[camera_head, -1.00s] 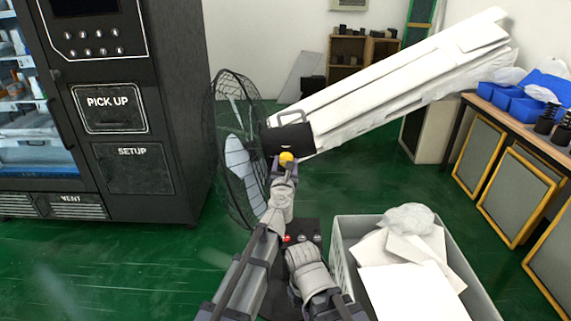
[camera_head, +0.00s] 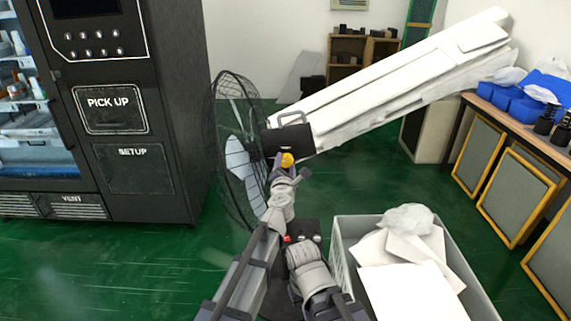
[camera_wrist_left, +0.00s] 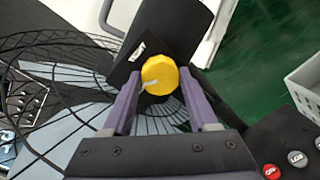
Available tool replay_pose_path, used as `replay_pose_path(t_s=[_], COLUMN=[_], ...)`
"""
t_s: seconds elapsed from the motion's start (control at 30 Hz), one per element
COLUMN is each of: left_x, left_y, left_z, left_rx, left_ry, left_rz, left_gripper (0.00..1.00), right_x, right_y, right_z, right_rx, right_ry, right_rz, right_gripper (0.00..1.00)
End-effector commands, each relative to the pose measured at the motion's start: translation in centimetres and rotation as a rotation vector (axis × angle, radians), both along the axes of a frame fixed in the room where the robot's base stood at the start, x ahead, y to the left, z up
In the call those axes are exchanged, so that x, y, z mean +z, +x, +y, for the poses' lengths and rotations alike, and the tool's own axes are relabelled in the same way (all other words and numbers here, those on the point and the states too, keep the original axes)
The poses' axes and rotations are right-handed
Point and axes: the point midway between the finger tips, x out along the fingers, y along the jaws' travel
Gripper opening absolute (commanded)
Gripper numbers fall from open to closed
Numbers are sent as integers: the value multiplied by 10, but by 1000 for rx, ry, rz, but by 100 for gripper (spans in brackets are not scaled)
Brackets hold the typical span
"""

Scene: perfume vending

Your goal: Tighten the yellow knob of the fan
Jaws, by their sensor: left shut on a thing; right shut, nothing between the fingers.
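The fan's yellow knob (camera_head: 287,160) sits on the side of the black housing (camera_head: 288,141) behind the wire fan guard (camera_head: 228,110). In the left wrist view the knob (camera_wrist_left: 159,75) is large, faceted and lies between my two purple fingers. My left gripper (camera_head: 281,164) is shut on the knob, its fingers on opposite sides. My right arm (camera_head: 311,270) is low in the head view, in front of the fan's base; its gripper is shut and empty, with fingers hard to make out.
Red and pale buttons (camera_head: 302,238) are on the fan's black base. A grey crate (camera_head: 342,255) with white sheets stands to the right. A black vending machine (camera_head: 170,100) is at left. A long white panel stack (camera_head: 410,75) slants behind the knob. Green floor is open between.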

Motion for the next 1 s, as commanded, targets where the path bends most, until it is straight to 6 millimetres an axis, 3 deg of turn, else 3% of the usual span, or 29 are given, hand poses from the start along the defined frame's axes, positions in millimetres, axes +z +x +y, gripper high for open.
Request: replay_pose_path(t_s=[0.6,1.0], left_x=[1,1], left_y=[0,-1], left_z=[-1,-1], left_rx=[-2,0], left_ry=[580,870], left_rz=[-1,0], left_gripper=[3,3], right_x=[6,7], right_y=[0,0], right_z=[0,0], right_rx=[0,0], right_ry=[0,0], right_rz=[0,0], right_gripper=[0,0])
